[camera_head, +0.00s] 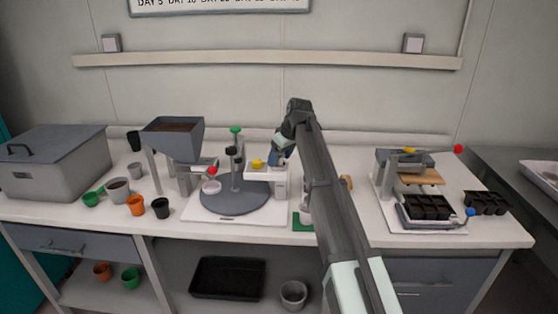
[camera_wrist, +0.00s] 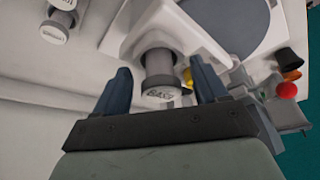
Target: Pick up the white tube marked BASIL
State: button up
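In the wrist view, a tube (camera_wrist: 160,72) with a grey-looking, shaded body and a pale end cap (camera_wrist: 161,96) sits at a white housing (camera_wrist: 185,35). Dark lettering on the cap appears to read BASIL. My gripper (camera_wrist: 161,88) is open, with one blue finger on each side of the tube and a visible gap on both sides. In the head view my gripper (camera_head: 281,152) is by the white housing (camera_head: 267,174) behind the turntable; the arm partly covers this area, and I cannot make out the tube there.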

jog(key=c, duration=1)
